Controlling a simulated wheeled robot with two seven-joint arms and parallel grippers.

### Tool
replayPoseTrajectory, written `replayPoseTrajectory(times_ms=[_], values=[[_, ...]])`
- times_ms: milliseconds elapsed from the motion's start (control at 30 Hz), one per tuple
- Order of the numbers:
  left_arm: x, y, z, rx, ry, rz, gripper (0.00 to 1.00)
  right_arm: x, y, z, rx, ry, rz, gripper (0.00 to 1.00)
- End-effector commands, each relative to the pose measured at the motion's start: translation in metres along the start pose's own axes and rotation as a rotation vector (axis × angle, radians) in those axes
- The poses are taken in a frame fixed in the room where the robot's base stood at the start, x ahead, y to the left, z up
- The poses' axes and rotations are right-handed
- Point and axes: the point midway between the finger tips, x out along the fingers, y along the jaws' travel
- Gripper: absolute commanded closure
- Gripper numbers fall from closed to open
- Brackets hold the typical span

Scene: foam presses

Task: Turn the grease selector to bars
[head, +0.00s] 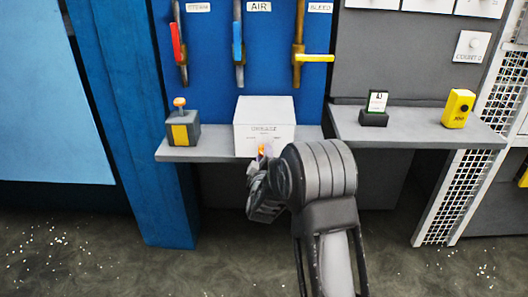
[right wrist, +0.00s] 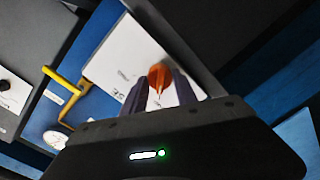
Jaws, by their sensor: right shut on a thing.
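My right gripper (head: 258,163) is shut on the knob. Which printed mark the knob points to cannot be read. My left gripper is not in view.
Above are red steam (head: 178,45), blue air (head: 238,42) and yellow bleed (head: 314,58) valve handles. A small display (head: 376,103) and yellow device (head: 458,108) stand right.

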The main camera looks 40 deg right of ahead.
Motion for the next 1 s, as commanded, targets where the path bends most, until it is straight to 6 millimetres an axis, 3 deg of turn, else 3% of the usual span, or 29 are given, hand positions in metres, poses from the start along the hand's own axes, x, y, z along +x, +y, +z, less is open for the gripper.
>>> replayPoseTrajectory(times_ms=[300, 733, 767, 1000], values=[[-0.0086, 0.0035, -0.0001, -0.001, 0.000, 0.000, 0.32, 0.0000, -0.0002, -0.0009, -0.112, -0.007, 0.003, 1.00], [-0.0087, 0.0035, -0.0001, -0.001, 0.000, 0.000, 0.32, 0.0000, -0.0009, -0.0004, -0.122, -0.008, 0.003, 1.00], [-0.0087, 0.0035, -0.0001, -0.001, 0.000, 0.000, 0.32, 0.0000, -0.0009, -0.0003, -0.122, -0.008, 0.003, 0.64], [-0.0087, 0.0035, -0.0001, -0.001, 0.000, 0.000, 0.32, 0.0000, -0.0007, -0.0002, -0.122, -0.008, 0.003, 0.45]])
